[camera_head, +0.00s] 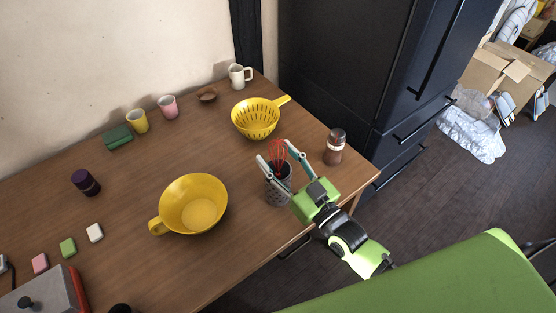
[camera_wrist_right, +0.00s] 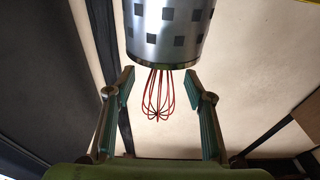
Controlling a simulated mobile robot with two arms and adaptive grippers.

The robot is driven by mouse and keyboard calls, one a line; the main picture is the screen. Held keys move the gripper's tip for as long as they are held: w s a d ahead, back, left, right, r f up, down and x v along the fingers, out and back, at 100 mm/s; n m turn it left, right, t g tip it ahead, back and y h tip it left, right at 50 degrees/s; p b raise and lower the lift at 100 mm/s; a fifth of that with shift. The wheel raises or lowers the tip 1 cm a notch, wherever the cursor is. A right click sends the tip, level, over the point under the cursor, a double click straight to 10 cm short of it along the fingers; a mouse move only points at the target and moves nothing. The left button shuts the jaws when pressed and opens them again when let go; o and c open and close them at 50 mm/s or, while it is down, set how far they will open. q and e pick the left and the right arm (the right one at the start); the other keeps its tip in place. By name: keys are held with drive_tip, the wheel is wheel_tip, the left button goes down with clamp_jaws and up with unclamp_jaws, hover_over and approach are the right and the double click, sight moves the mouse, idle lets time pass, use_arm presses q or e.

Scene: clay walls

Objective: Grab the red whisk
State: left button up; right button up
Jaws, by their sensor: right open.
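The red whisk (camera_head: 278,153) stands wire end up in a silver metal holder (camera_head: 277,190) near the table's front right edge. In the right wrist view the picture is turned over, and the wires of the whisk (camera_wrist_right: 158,95) hang below the perforated holder (camera_wrist_right: 168,30). The whisk's handle is hidden inside the holder. My right gripper (camera_head: 275,152) is open, with one finger on each side of the whisk's wires. In the right wrist view gaps show between the wires and both fingers (camera_wrist_right: 159,76). My left gripper is not in view.
The wooden table (camera_head: 130,185) also holds a yellow colander (camera_head: 256,119) behind the holder, a brown-filled jar (camera_head: 334,148) to the right and a large yellow bowl (camera_head: 194,204) to the left. A dark cabinet (camera_head: 335,75) stands behind the table's right end.

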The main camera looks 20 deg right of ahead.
drive_tip(key=c, duration=1.2)
wheel_tip(320, 180, up, 10)
drive_tip(key=shift+p, duration=0.45)
wheel_tip(320, 180, up, 8)
drive_tip(key=p, duration=0.8)
drive_tip(key=shift+r, duration=0.25)
